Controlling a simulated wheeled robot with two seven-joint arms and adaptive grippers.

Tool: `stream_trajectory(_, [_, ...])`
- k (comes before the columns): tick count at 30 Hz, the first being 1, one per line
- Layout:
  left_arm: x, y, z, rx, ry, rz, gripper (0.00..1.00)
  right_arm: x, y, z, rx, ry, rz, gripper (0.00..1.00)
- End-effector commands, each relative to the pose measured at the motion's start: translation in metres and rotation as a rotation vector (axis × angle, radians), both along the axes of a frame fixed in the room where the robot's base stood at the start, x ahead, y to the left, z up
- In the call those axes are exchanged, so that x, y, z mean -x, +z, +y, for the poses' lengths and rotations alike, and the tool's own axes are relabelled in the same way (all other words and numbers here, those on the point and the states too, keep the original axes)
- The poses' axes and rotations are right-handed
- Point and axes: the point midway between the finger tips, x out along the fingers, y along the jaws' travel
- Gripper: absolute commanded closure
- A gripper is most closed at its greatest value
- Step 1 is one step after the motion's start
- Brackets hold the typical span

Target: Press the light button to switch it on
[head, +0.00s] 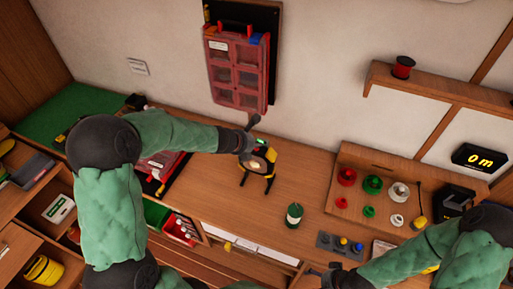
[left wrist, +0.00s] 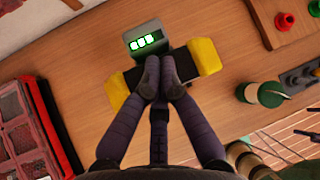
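The work light (head: 270,165), black and yellow on a small stand, stands on the bench in the middle of the head view. In the left wrist view the light (left wrist: 205,57) shows yellow ends and a grey box (left wrist: 143,34) with green lit marks. My left gripper (head: 250,143) is at the top of the light. In the left wrist view its fingertips (left wrist: 159,68) are together, over the light's dark middle just below the grey box. They hide the spot under them, so I cannot tell touch from a small gap. My right gripper (head: 322,277) is at the bottom edge, its fingers unclear.
A green canister (head: 294,215) stands right of the light. A tray of coloured spools (head: 370,190) is farther right. A red case (head: 236,70) hangs on the wall behind.

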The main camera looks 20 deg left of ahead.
Motion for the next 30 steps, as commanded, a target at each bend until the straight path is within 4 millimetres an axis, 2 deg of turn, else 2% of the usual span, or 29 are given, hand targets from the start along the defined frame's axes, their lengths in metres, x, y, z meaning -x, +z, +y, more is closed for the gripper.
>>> stream_trajectory(14, [0.0, -0.002, 0.0, 0.0, 0.0, 0.001, 1.0, 0.0, -0.001, 0.0, 0.0, 0.0, 0.0, 0.02])
stream_trajectory(23, [0.0, 0.009, 0.0, 0.0, 0.0, 0.001, 1.0, 0.0, 0.009, 0.0, 0.0, 0.0, 0.0, 0.02])
stream_trajectory(30, [0.0, 0.009, 0.0, 0.0, 0.0, 0.001, 1.0, 0.0, 0.008, 0.0, 0.0, 0.0, 0.0, 0.02])
